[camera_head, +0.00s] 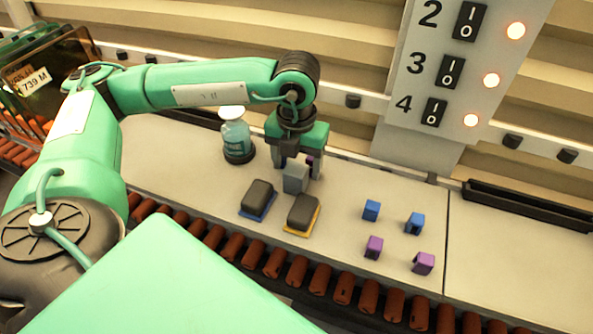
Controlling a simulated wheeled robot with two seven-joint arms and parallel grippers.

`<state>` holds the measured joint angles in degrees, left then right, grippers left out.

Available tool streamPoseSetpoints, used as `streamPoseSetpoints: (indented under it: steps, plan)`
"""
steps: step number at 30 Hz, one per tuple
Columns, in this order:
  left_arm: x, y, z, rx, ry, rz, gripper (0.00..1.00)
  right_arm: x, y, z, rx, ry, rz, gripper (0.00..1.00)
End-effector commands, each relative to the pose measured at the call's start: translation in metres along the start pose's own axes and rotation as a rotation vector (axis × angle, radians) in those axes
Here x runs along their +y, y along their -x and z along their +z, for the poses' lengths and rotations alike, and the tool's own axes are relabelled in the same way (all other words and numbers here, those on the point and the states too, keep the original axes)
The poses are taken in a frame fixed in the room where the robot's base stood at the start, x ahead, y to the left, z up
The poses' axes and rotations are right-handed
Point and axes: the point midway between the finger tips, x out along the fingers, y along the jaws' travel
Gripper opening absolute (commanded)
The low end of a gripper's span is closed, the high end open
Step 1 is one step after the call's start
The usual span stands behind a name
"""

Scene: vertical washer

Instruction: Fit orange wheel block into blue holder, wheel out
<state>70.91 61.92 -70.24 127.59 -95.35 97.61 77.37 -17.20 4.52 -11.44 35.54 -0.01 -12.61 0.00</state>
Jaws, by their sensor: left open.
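My left gripper (303,181) points down above the back part of the light work surface, open. A small purple thing (310,160) shows partly between or behind its fingers; I cannot tell whether it touches them. In front of the gripper lie a dark block on a blue base (257,197) and a dark block on an orange-yellow base (303,212), side by side and apart from the fingers. I cannot make out a wheel on either, nor which part is the blue holder. Two small blue blocks (371,210) (414,223) stand to the right. My right gripper is not in view.
Two small purple blocks (374,247) (423,263) stand near the front edge. A teal bottle (236,136) stands left of the gripper. A brown roller conveyor (317,279) runs along the front. A numbered switch panel (445,75) rises behind. The surface at right is clear.

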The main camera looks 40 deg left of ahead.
Motion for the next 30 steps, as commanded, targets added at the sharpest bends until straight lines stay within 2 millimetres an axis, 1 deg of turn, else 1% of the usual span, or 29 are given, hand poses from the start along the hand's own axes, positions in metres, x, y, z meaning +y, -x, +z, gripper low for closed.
streamPoseSetpoints:
  steps: [1, 3, 6, 13, 14, 15, 17, 18, 21, 22, 23, 30]
  plan:
    - [0.001, -0.003, 0.0, 0.004, 0.0, 0.001, 0.67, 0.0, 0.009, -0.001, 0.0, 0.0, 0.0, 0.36]
    - [0.001, -0.013, 0.0, 0.004, 0.0, 0.0, 0.67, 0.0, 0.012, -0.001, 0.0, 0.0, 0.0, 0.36]
    - [0.001, -0.021, 0.001, 0.001, 0.001, 0.0, 0.67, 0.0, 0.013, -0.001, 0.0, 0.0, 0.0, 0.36]
    - [0.0, -0.024, 0.001, -0.001, 0.001, -0.001, 0.67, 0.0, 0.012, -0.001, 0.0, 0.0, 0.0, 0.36]
    - [0.0, -0.024, 0.001, -0.001, 0.001, -0.001, 0.63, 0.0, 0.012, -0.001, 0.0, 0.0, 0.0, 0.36]
    - [0.0, -0.024, 0.001, -0.001, 0.001, -0.001, 0.56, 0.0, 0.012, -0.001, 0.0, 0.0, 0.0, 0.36]
    - [0.0, -0.024, 0.001, -0.001, 0.001, -0.001, 0.44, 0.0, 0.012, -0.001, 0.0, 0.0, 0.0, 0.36]
    - [0.0, -0.024, 0.001, -0.001, 0.001, -0.001, 0.36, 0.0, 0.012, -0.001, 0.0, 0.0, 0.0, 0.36]
    - [0.0, -0.024, 0.001, -0.001, 0.001, -0.001, 0.17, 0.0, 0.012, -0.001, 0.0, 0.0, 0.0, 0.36]
    - [0.0, -0.024, 0.001, -0.001, 0.001, -0.001, 0.17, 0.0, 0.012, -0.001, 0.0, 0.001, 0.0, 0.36]
    - [0.0, -0.024, 0.001, -0.001, 0.001, -0.001, 0.13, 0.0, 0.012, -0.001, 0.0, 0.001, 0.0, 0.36]
    - [0.0, -0.022, 0.001, -0.001, 0.001, -0.001, 0.13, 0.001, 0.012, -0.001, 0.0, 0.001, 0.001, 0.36]
